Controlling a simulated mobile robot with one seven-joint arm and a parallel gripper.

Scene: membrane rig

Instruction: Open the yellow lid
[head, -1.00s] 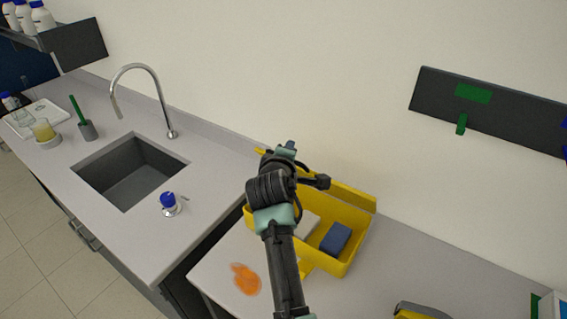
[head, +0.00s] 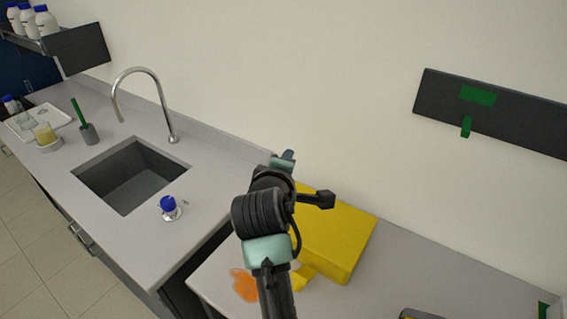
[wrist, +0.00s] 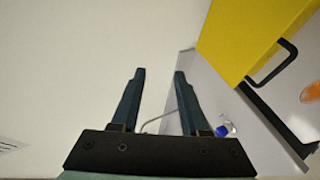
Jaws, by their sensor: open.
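The yellow lid (head: 338,228) lies shut over the yellow box (head: 348,262) on the bench right of the sink. A yellow tab (head: 306,273) shows at the box's front, partly behind my arm. In the wrist view, a yellow surface of the box or lid (wrist: 240,38) fills the upper right, with a black bar-like handle (wrist: 275,62) at its edge. My gripper (wrist: 158,73) is open with nothing between its fingers. It is beside the yellow surface, apart from it. In the head view my arm hides the box's left part and most of the gripper.
A sink (head: 130,175) with a tall tap (head: 150,95) and a small blue-capped bottle (head: 170,208) are to the left. A dark wall rail (head: 490,110) hangs at the right.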

